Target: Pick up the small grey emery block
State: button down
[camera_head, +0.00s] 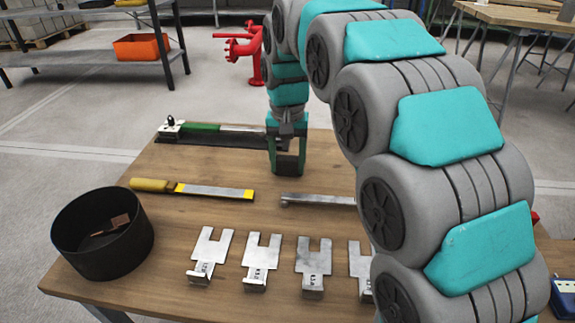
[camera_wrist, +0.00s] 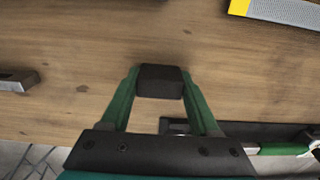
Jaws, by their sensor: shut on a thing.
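The small dark grey emery block (camera_wrist: 160,81) is between the green fingertips of my gripper (camera_wrist: 159,84) in the wrist view. The fingers press on it from both sides. In the head view my gripper (camera_head: 287,165) is over the back middle of the wooden table, pointing down. The block is hard to tell from the dark fingertips there. I cannot tell whether the block touches the table or is just above it.
A file with a yellow handle (camera_head: 152,185) and a steel bar (camera_head: 315,199) lie in front of my gripper. Several slotted metal plates (camera_head: 262,255) line the front. A round black bin (camera_head: 100,250) stands front left. A green-handled tool (camera_head: 200,128) lies behind.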

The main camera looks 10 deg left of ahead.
aim_at(287, 159)
jog(key=shift+r, duration=0.15)
jog(key=shift+r, duration=1.05)
jog(key=shift+s+r, duration=0.1)
jog(key=shift+r, duration=0.45)
jog(key=s, duration=0.5)
jog(key=s+r+b, duration=0.1)
jog(key=s, duration=0.4)
jog(key=s+d+b, duration=0.1)
jog(key=s, duration=0.4)
jog(key=shift+s+r, duration=0.2)
jog(key=shift+s, duration=0.2)
jog(key=c, duration=0.6)
grip_release()
jog(key=shift+c, duration=0.2)
jog(key=c, duration=0.7)
jog(key=shift+a, duration=0.15)
